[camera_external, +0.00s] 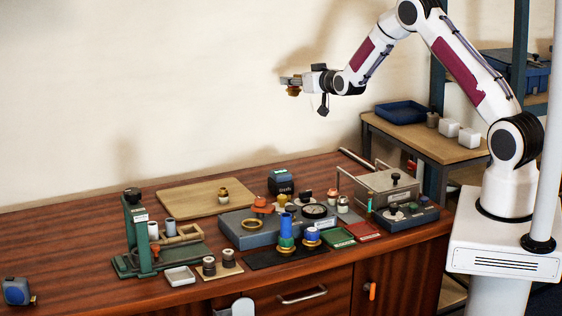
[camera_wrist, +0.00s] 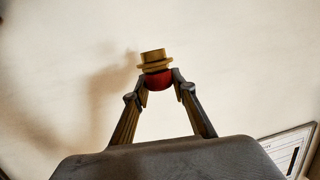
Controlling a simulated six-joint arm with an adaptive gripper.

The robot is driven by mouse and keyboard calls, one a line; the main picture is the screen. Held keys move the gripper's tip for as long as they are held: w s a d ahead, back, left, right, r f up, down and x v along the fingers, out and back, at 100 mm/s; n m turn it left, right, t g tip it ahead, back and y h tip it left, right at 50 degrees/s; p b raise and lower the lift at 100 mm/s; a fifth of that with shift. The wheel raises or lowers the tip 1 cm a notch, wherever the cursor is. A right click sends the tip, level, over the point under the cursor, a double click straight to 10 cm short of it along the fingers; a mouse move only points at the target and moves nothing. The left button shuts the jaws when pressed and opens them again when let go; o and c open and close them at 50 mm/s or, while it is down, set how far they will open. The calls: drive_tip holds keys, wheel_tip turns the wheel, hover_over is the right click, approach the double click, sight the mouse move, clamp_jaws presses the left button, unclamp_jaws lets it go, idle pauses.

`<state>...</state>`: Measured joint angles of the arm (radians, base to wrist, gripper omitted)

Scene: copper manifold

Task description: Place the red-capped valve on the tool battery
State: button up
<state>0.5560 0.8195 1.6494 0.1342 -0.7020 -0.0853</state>
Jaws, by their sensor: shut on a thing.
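My gripper (camera_external: 289,81) is raised high above the bench, in front of the bare wall. It is shut on the red-capped valve (camera_external: 294,91), a brass body with a red end. In the wrist view the valve (camera_wrist: 153,59) sits between the fingertips (camera_wrist: 159,80), red part gripped and brass flange pointing away. What looks like the tool battery (camera_external: 281,184), a dark block with a green top mark and pale lettering, stands at the back of the bench, well below and apart from the valve. The wrist view does not show the battery.
Left of the battery lies a wooden board (camera_external: 179,203) with a small brass-and-dark part. In front is a grey-blue case (camera_external: 240,236) bearing a gauge (camera_external: 315,211) and fittings. A metal box with a tall handle (camera_external: 387,184) stands to the right. Air around my gripper is clear.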

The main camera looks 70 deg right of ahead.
drive_tip(key=shift+d+n+t+y, duration=0.1)
drive_tip(key=shift+n+t+y, duration=0.4)
drive_tip(key=shift+y, duration=0.3)
drive_tip(key=shift+f+n+t+y, duration=0.2)
drive_tip(key=shift+n+t+y, duration=0.2)
drive_tip(key=shift+n, duration=0.2)
drive_tip(key=shift+w+a+f+n+t+y, duration=0.1)
drive_tip(key=shift+a+f+n+t+y, duration=0.2)
drive_tip(key=shift+a+n+y, duration=0.3)
drive_tip(key=shift+a+f+n+t+y, duration=0.2)
drive_tip(key=shift+a+f+n+y, duration=0.2)
drive_tip(key=shift+a+y, duration=0.25)
drive_tip(key=a+f+n+y, duration=0.5)
drive_tip(key=a+f+y, duration=0.2)
drive_tip(key=a, duration=0.4)
drive_tip(key=shift+s+a, duration=0.3)
drive_tip(key=shift+s, duration=0.05)
drive_tip(key=shift+f+y, duration=0.15)
drive_tip(key=shift+y, duration=0.1)
drive_tip(key=shift+f, duration=3.1)
